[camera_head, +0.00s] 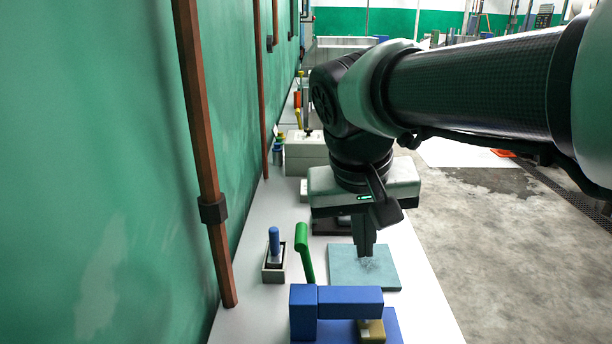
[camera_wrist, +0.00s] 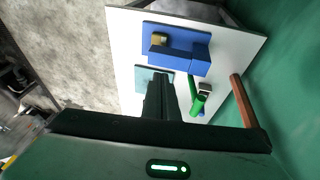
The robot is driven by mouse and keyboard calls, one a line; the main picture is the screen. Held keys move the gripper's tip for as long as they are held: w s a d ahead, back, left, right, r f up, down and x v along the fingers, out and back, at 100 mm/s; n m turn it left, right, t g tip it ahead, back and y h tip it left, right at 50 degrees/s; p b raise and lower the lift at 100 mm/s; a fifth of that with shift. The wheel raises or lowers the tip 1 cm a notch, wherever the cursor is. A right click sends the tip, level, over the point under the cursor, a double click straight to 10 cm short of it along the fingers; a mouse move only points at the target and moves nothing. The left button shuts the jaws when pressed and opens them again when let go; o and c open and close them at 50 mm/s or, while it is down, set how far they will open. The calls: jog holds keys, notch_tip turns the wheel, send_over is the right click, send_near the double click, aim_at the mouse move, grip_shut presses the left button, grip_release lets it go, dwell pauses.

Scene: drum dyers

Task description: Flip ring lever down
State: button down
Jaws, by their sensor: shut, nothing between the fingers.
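A green lever (camera_head: 304,253) stands up, slightly tilted, from the white bench; it also shows in the wrist view (camera_wrist: 198,104). No ring can be made out on it, and its base is partly hidden. A blue block-shaped device (camera_head: 336,301) with a brass-coloured part (camera_head: 372,331) is at the near end; the device also shows in the wrist view (camera_wrist: 178,48). My gripper (camera_head: 366,251) is shut and empty, pointing down over a teal plate (camera_head: 385,275), to the right of the green lever and apart from it. I cannot tell whether the fingertips touch the plate.
A blue-handled tool (camera_head: 274,242) stands in a small open box (camera_head: 273,274) left of the lever. A green wall with a brown pipe (camera_head: 201,130) bounds the white bench (camera_head: 430,315) on the left. A pale box (camera_head: 305,152) stands farther back. Open floor (camera_head: 480,240) lies on the right.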

jog(key=w+a+h+p, duration=0.1)
jog(key=w+a, duration=0.3)
jog(key=a, duration=0.5)
jog(key=w+a+r+m+h+p, duration=0.1)
jog(key=w+a+h, duration=0.1)
jog(key=w+a, duration=0.3)
jog(key=a, duration=0.4)
jog(key=shift+w+r+t, duration=0.2)
jog(key=shift+r+t, duration=0.1)
jog(key=x, duration=1)
jog(key=shift+d, duration=0.15)
jog(key=shift+r, duration=0.1)
